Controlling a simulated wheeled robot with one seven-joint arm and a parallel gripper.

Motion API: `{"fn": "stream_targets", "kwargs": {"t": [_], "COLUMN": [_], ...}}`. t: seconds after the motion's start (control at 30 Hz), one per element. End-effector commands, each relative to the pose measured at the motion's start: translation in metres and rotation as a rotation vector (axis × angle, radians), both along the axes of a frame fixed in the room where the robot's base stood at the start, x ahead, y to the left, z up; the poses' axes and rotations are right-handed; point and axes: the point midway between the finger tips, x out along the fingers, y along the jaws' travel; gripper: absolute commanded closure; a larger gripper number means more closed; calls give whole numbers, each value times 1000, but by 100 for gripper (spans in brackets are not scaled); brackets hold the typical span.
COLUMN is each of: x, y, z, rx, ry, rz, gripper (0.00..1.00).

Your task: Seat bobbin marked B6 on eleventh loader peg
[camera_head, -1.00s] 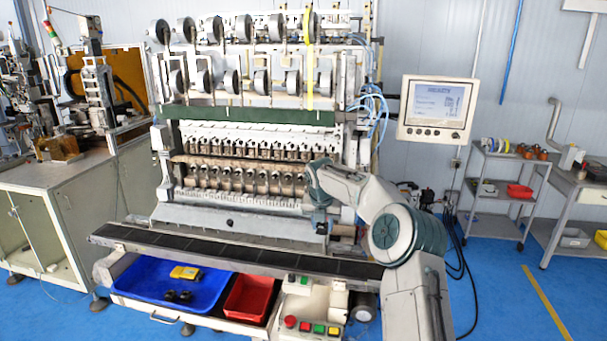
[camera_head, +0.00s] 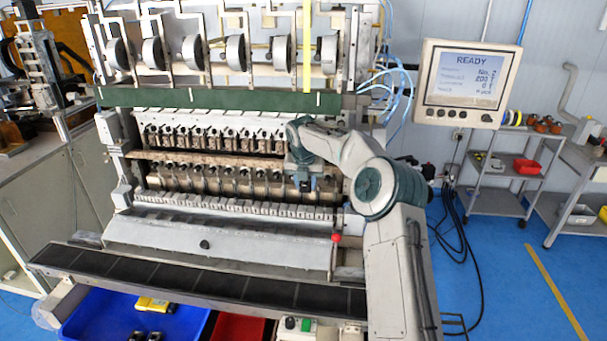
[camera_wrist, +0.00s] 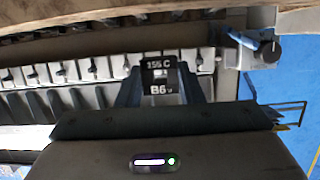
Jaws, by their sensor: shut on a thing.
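My gripper (camera_head: 306,188) is in front of the right end of the machine's spindle rows. In the wrist view its two fingers (camera_wrist: 161,92) are closed on the dark bobbin marked B6 (camera_wrist: 160,76), whose label also reads 155 C. The pale loader rail (camera_head: 225,208) with its row of pegs runs across below the spindles. In the wrist view the rail (camera_wrist: 100,70) passes behind the bobbin, its pegs showing mostly to the left. The bobbin looks apart from the pegs, but the gap cannot be judged. The eleventh peg cannot be singled out.
A sloped grey cover (camera_head: 215,242) and a dark belt (camera_head: 200,283) lie in front of the rail. A blue tray (camera_head: 95,318) holding a yellow item and dark parts stands below. A screen (camera_head: 468,84) reading READY hangs at right. A bracket with a knob (camera_wrist: 268,50) sits at the rail's end.

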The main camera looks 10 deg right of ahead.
Motion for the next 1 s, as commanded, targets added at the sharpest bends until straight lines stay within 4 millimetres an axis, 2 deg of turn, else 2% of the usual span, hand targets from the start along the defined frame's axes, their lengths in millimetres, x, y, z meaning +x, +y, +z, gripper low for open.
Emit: {"fn": "stream_targets", "kwargs": {"t": [0.27, 0.63, 1.0], "x": [0, 0, 0], "y": [-5, -5, -4], "z": [-14, -46, -50], "rx": [0, -1, 0], "ry": [3, 2, 0], "rz": [-6, -6, -5], "gripper": [87, 87, 87]}}
